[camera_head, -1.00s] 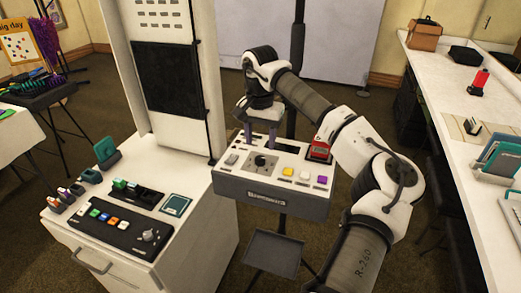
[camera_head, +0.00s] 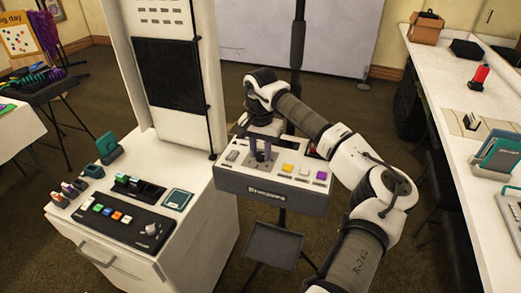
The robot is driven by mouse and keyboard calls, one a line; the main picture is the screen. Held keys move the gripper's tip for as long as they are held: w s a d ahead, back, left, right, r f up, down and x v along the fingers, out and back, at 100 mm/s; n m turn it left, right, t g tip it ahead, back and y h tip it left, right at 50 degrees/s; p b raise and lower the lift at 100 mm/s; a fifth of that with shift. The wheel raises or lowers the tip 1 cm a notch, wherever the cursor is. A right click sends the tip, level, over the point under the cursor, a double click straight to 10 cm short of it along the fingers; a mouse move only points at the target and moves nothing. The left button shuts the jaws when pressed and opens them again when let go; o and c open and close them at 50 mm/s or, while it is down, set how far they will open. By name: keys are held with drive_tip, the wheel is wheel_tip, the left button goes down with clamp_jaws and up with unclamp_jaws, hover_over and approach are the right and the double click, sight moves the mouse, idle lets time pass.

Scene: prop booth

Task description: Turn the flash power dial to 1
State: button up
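The white control box (camera_head: 272,198) stands on a stand in the middle, with a sloped top panel. A second ago its round black dial showed at the left-middle of the panel, and now my gripper mostly covers it. My gripper (camera_head: 261,156) points down with its two fingers at the dial's spot. A small gap shows between the fingers. I cannot tell whether they touch or grip the dial. The dial's pointer and scale marks cannot be read.
Yellow (camera_head: 287,168), white and purple (camera_head: 321,176) buttons sit right of the dial, and a pale switch (camera_head: 232,155) left of it. My arm mostly hides a red part behind them. A white cabinet (camera_head: 185,235) with a black button console (camera_head: 115,223) stands close on the left.

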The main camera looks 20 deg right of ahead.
drive_tip(key=shift+c, duration=0.8)
